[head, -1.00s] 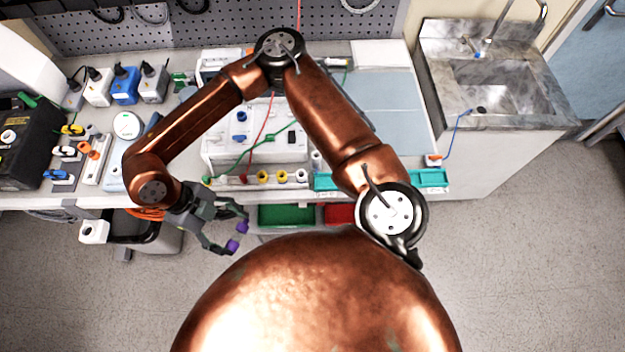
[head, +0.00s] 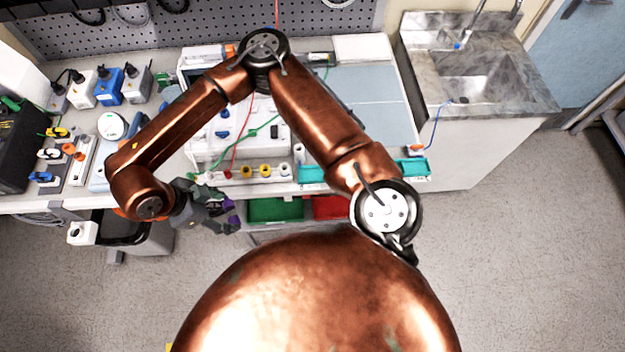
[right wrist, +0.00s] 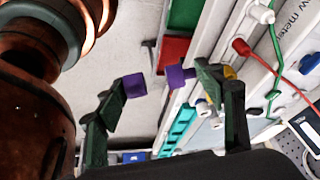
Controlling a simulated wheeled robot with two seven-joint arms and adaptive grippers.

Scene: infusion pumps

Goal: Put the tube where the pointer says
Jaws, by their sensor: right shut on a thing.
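My right gripper (head: 232,213) hangs in front of the bench's front edge, left of the green bin. In the right wrist view its two purple fingertip pads (right wrist: 156,81) stand a little apart. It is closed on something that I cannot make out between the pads. A red tube (head: 240,140) and a green tube (head: 240,138) run over the white panel device (head: 207,150). In the right wrist view the red tube (right wrist: 278,66) ends in a red plug on the panel, and the green tube (right wrist: 275,50) loops beside it. I cannot pick out a pointer. My left gripper is out of view.
A green bin (head: 275,210) and a red bin (head: 331,207) sit below the bench edge. A teal tray (head: 412,168) is at the bench's right front. Several pump-like boxes (head: 108,88) stand at the left. A sink (head: 475,75) is at the right. The floor in front is clear.

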